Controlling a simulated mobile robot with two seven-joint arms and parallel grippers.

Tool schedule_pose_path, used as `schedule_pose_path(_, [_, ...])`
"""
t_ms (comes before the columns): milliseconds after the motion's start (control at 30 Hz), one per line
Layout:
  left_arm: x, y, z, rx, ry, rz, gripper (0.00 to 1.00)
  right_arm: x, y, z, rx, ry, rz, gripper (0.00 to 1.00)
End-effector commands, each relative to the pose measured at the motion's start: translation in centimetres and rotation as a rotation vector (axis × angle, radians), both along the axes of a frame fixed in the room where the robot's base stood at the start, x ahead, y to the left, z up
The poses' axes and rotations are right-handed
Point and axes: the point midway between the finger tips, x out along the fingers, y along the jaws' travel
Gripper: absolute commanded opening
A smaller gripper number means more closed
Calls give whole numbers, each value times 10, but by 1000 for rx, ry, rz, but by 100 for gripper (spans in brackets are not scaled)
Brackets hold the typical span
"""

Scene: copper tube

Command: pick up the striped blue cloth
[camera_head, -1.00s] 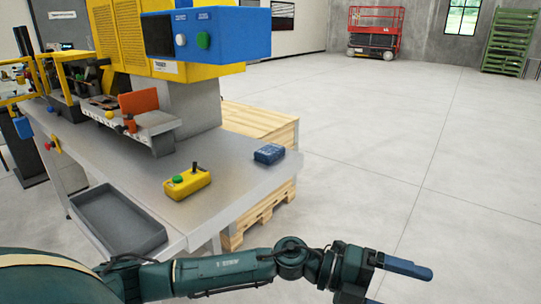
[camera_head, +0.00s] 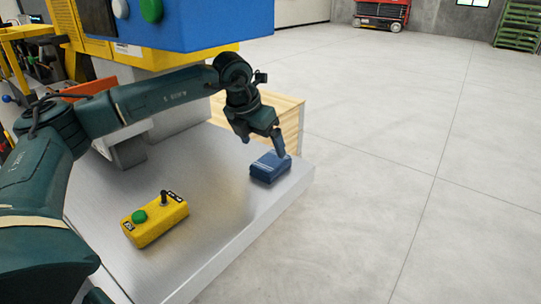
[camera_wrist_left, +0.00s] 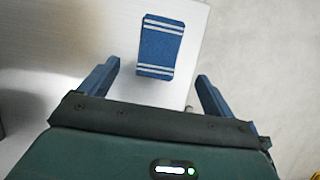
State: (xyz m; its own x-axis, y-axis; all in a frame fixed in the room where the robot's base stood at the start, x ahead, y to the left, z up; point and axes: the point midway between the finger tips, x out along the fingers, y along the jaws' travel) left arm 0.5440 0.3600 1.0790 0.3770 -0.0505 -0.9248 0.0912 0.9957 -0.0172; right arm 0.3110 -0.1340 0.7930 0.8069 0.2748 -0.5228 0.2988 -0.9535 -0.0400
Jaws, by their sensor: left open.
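The striped blue cloth (camera_head: 268,168) lies folded on the metal table near its right edge. In the left wrist view the cloth (camera_wrist_left: 160,47) shows white stripes near both ends and lies ahead of and between the two fingers. My left gripper (camera_head: 279,146) is above the cloth's far side in the head view, fingers pointing down. In the left wrist view the gripper (camera_wrist_left: 152,82) is open with nothing between its fingers. From these views I cannot tell how high it is above the cloth. My right gripper is not in view.
A yellow control box (camera_head: 154,224) with a green button and a black lever stands on the table (camera_head: 215,210), left of the cloth. A blue and yellow machine (camera_head: 190,25) rises behind. A wooden crate (camera_head: 291,122) stands beyond the table. The floor at right is clear.

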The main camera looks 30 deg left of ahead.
Motion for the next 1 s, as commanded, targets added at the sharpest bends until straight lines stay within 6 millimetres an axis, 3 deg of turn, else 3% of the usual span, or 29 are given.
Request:
schedule_pose_path(333, [12,4,-23,18,0,14,89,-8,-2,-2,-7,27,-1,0])
schedule_pose_path(633, [30,-3,-60,17,0,14,89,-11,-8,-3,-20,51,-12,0])
schedule_pose_path(1000, [31,-3,-65,16,-2,13,89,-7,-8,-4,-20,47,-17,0])
